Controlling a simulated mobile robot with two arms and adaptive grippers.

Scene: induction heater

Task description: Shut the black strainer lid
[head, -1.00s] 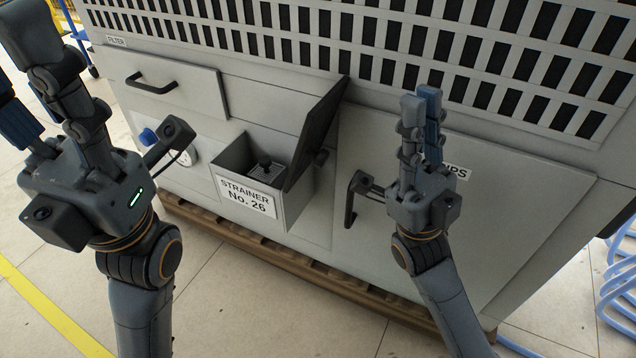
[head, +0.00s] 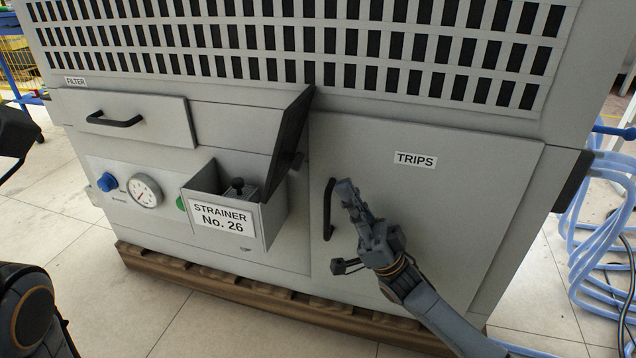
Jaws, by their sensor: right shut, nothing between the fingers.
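The black strainer lid (head: 291,143) stands open, tilted up at the right side of the strainer box. The grey strainer box (head: 268,221), labelled "STRAINER No. 26", juts from the machine front, with a dark knob (head: 237,186) showing inside. My right gripper (head: 346,193) is shut and empty, in front of the TRIPS door, close to its black handle and to the right of the lid. I cannot tell if it touches the handle. My left gripper is out of view; only part of my left arm shows at the left edge.
The TRIPS door (head: 450,210) with its black handle (head: 328,210) is closed. The filter drawer (head: 165,132), a gauge (head: 146,191) and a blue knob (head: 107,182) are left of the box. Blue hoses (head: 590,215) hang at right. A pallet (head: 200,283) lies under the machine.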

